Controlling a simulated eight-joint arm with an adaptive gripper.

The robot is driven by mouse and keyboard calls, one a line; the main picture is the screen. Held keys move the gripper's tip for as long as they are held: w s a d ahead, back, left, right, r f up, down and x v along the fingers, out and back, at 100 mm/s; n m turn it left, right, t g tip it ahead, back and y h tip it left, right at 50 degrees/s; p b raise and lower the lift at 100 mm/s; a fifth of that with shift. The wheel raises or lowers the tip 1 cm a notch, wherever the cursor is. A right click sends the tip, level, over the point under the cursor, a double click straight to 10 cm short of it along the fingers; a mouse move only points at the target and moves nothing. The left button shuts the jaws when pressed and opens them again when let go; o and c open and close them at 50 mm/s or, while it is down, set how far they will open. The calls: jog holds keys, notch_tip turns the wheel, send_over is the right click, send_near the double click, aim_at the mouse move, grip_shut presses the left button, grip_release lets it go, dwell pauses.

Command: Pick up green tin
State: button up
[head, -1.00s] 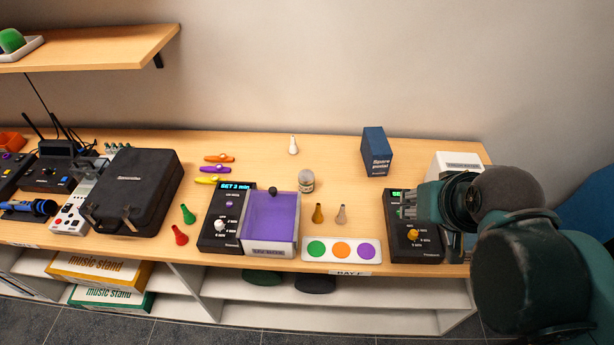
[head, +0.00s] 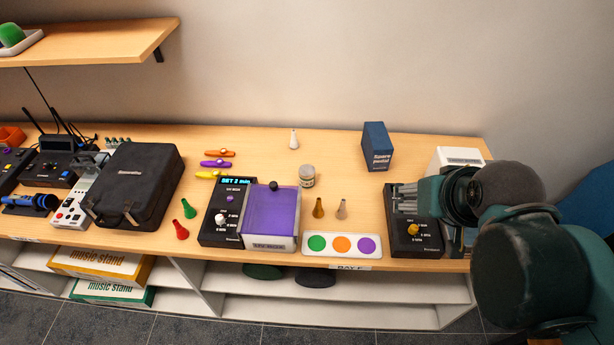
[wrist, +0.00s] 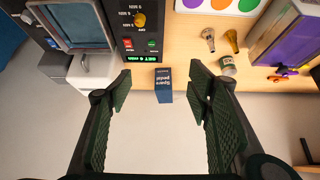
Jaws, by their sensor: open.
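No object is clearly a green tin. A dark green rounded object (head: 264,271), partly hidden under the tabletop, lies on the lower shelf; I cannot tell if it is a tin. A small jar (head: 307,176) stands mid-table; in the wrist view the jar (wrist: 228,65) looks greenish and is right of the fingers. My gripper (head: 405,199) is open and empty above the black device at the right. In the wrist view my gripper (wrist: 160,84) has its fingers spread, with the blue box (wrist: 164,88) appearing between them, farther off.
The black device (head: 400,245) lies under my gripper. The blue box (head: 376,148) stands behind it. A purple-topped box (head: 271,213), a colour-dot card (head: 342,245) and two small cones stand to the left. A wall shelf (head: 120,42) hangs upper left.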

jog(key=n+g+p, duration=0.7)
jog(key=n, duration=0.6)
send_over(307, 171)
jog(key=f, duration=0.8)
jog(key=d+f, duration=0.1)
jog(key=f, duration=0.3)
jog(key=shift+s+f, duration=0.1)
jog(key=shift+f, duration=0.1)
jog(key=shift+a+f+n, duration=0.5)
jog(key=shift+a+f, duration=0.1)
jog(key=shift+f, duration=0.1)
jog(key=shift+f, duration=0.1)
jog(key=shift+f, duration=1.2)
